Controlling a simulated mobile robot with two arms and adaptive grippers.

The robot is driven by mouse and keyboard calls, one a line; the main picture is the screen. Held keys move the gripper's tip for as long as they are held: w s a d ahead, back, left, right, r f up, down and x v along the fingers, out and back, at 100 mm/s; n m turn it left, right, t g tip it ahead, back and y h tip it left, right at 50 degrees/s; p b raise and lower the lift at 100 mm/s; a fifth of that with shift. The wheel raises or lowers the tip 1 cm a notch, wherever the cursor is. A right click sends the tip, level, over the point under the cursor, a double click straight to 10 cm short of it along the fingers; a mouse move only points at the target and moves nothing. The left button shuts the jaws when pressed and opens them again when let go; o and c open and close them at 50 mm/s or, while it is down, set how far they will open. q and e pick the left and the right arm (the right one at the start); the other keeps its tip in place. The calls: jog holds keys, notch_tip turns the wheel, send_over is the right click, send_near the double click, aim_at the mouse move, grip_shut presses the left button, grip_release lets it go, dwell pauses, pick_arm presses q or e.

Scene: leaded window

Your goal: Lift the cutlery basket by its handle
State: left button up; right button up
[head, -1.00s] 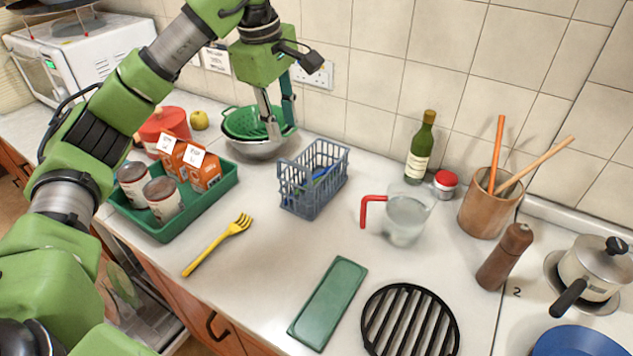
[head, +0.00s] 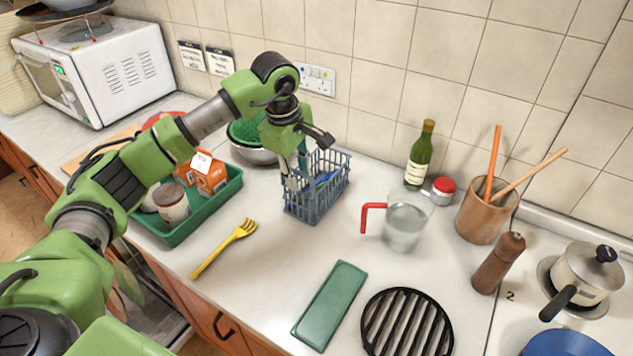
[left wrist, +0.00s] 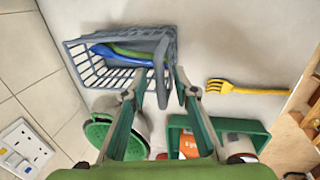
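The grey-blue cutlery basket (head: 322,203) stands upright on the counter and holds blue and green cutlery. In the left wrist view the basket (left wrist: 90,65) fills the upper left, and its handle (left wrist: 161,72) sticks out at the near end. My left gripper (head: 292,184) is at the basket's left end. In the left wrist view its fingers (left wrist: 161,88) are apart, with the handle in the gap between the tips. I cannot tell whether a finger touches it. My right gripper is not in view.
A green colander in a metal bowl (head: 250,152) stands behind my gripper. A jug with a red handle (head: 404,226) is to the right. A yellow fork (head: 222,249) lies in front on clear counter.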

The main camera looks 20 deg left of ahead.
pick_arm(q)
grip_shut()
jog(key=shift+r, duration=0.1)
dwell(0.3)
